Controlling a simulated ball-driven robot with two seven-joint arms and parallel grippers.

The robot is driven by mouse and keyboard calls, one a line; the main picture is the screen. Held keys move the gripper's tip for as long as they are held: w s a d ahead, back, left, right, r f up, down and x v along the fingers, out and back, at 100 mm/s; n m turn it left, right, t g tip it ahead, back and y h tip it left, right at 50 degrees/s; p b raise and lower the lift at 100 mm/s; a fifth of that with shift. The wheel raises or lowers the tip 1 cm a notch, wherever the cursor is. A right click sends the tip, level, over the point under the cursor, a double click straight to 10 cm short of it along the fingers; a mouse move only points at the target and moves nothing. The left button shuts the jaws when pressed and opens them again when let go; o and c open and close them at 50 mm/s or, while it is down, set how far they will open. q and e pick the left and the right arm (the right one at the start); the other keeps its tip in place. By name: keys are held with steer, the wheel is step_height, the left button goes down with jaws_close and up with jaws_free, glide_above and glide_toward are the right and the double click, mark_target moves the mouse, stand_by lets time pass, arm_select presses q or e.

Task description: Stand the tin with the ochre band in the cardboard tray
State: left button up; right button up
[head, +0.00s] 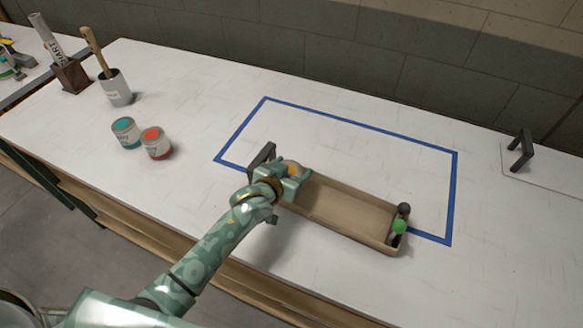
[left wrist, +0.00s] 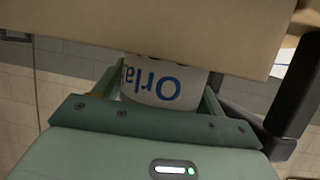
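The cardboard tray (head: 345,212) lies at the front edge of a blue tape outline. A tin with an ochre-orange patch on its top (head: 294,168) is at the tray's left end, partly covered by my left gripper (head: 291,178). In the left wrist view the white tin (left wrist: 165,84) shows blue upside-down letters between the fingers of my left gripper (left wrist: 162,95), which look closed on it. The tray wall (left wrist: 190,35) hides the tin's lower part, so I cannot tell whether it touches the tray floor. My right gripper is not in view.
A teal-topped tin (head: 126,132) and a red-topped tin (head: 156,143) stand left. Behind them are a cup with a brush (head: 116,90) and a dark holder (head: 71,76).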

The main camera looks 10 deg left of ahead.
arm_select(q)
steer(key=shift+o, duration=0.9)
steer(key=shift+r, duration=0.1)
steer(key=shift+s+r, duration=0.15)
steer(key=p+v, duration=0.3)
steer(key=v, duration=0.8)
steer(key=shift+s, duration=0.3)
steer(key=shift+a, duration=0.1)
